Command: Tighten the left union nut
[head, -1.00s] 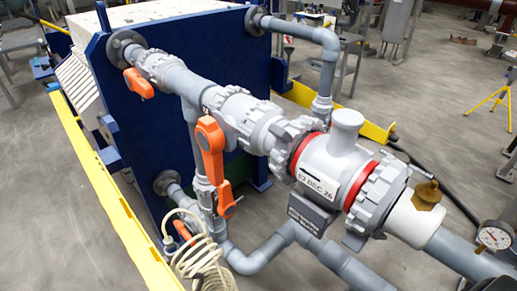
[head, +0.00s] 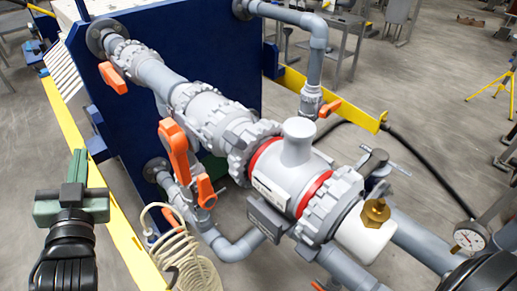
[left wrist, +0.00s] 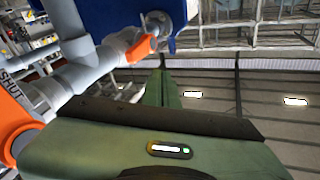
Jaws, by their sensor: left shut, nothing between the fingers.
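The left union nut (head: 250,147) is a grey, ribbed ring on the left side of a grey body (head: 284,170) with a short upright stub. A red band (head: 263,156) shows between nut and body. A similar right union nut (head: 328,208) sits on the other side, beside a second red band. My left gripper (head: 77,165), green, is at the far left of the head view, upright, shut and empty. It is well apart from the left nut. Its shut green fingers (left wrist: 164,88) also show in the left wrist view, with no nut visible there. My right gripper does not show.
Orange valve handles (head: 174,150) stand between my left gripper and the nut. A coiled cream hose (head: 182,250) hangs below them. A yellow rail (head: 112,215) runs beside my gripper, near the blue plate (head: 140,125). A brass fitting (head: 375,212) and gauge (head: 468,237) are at the right.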

